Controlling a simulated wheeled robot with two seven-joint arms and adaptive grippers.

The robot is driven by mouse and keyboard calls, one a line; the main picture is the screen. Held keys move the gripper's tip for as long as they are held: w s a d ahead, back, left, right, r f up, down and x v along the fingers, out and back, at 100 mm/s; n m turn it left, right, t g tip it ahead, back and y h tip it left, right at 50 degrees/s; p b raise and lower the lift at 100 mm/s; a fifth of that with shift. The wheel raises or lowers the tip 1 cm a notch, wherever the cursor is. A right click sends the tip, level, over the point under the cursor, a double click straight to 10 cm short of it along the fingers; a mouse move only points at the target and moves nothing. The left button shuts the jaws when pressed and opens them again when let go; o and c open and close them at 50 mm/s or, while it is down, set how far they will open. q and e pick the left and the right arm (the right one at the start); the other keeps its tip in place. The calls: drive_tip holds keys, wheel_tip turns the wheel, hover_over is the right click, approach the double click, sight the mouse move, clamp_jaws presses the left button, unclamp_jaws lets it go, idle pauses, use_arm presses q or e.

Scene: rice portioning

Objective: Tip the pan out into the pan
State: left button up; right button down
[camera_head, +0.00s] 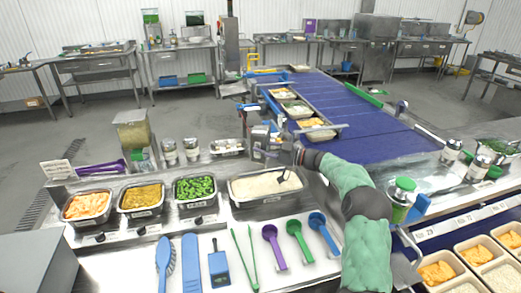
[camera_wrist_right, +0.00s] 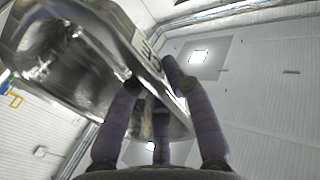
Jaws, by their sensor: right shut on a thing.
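A shiny metal pan (camera_wrist_right: 75,65) fills the upper left of the right wrist view, strongly tilted. My right gripper (camera_wrist_right: 155,88) is shut on its rim, beside a label on the edge. In the head view my right gripper (camera_head: 288,150) is above the back edge of a rectangular metal pan (camera_head: 234,201) of white rice set in the counter. A dark utensil (camera_head: 283,176) stands in the rice. I cannot clearly make out the held pan in the head view, nor whether anything is in it. My left gripper is not in view.
Pans of orange food (camera_head: 87,205), yellow food (camera_head: 142,197) and green food (camera_head: 194,188) sit left of the rice. A brush, tongs and coloured scoops (camera_head: 273,243) lie in front. A blue conveyor (camera_head: 350,113) with filled trays runs behind. Shakers (camera_head: 169,150) stand back left.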

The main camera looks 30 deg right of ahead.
sight(261, 133)
drive_tip(key=shift+r, duration=0.1)
drive_tip(key=shift+r+p, duration=0.2)
drive_tip(key=shift+p, duration=0.1)
wheel_tip(261, 133, up, 2)
drive_tip(key=g+h+p, duration=0.2)
drive_tip(key=p, duration=0.2)
drive_tip(key=g+h+p, duration=0.2)
drive_tip(key=p, duration=0.3)
drive_tip(key=shift+r+n+h, duration=0.2)
drive_tip(key=shift+n+h, duration=0.2)
wheel_tip(261, 133, up, 3)
drive_tip(key=n+g+h+p, duration=0.1)
drive_tip(key=g+h+p, duration=0.6)
drive_tip(key=p, duration=1.6)
drive_tip(key=shift+r+h, duration=0.1)
drive_tip(key=shift+h, duration=0.3)
drive_tip(key=shift+g+h+p, duration=0.4)
drive_tip(key=shift+p, duration=0.35)
